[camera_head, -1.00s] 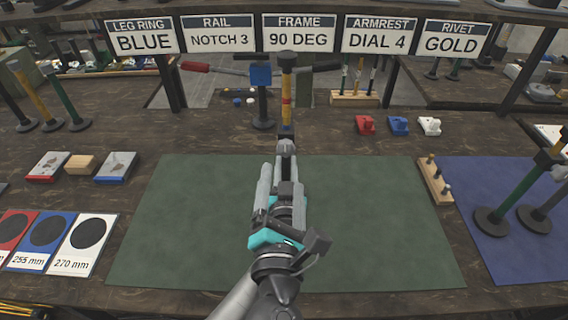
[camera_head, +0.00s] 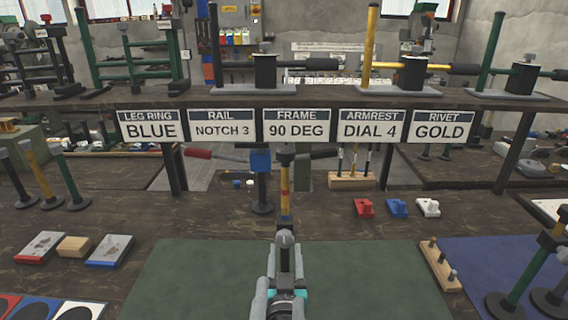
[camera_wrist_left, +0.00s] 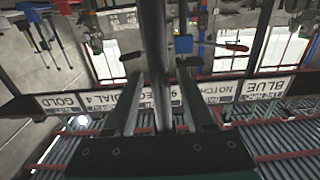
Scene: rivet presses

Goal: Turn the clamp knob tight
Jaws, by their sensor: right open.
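A green mat (camera_head: 180,275) covers the front middle of the table. Small red, blue and white parts (camera_head: 397,208) and a wooden peg block (camera_head: 440,265) lie right. Sample blocks (camera_head: 73,247) lie left. A shelf with sign plates (camera_head: 296,125) crosses behind.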

